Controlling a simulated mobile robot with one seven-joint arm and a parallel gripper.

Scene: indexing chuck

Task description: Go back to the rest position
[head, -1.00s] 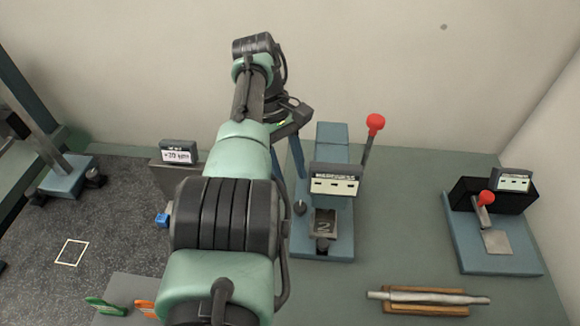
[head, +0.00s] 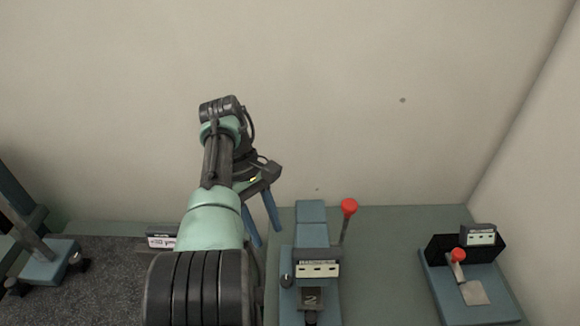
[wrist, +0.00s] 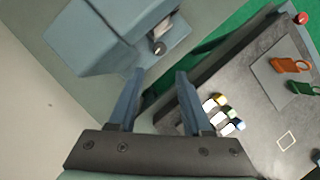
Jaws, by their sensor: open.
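My gripper (head: 260,225) hangs in the air at the end of my raised arm in the head view, left of the blue indexing device with the red-knobbed lever (head: 349,207). Its two blue fingers are apart. In the wrist view my gripper (wrist: 160,76) is open, with nothing held between its fingers. A blue-grey device with a dark round knob (wrist: 158,47) lies beyond the left fingertip, apart from it as far as I can tell.
A second blue station with a red-knobbed lever (head: 458,256) stands at right. A blue fixture (head: 50,262) stands far left. In the wrist view, an orange tag (wrist: 290,65), a green tag (wrist: 304,88) and several small capped blocks (wrist: 222,115) lie on the grey surface. The back wall is bare.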

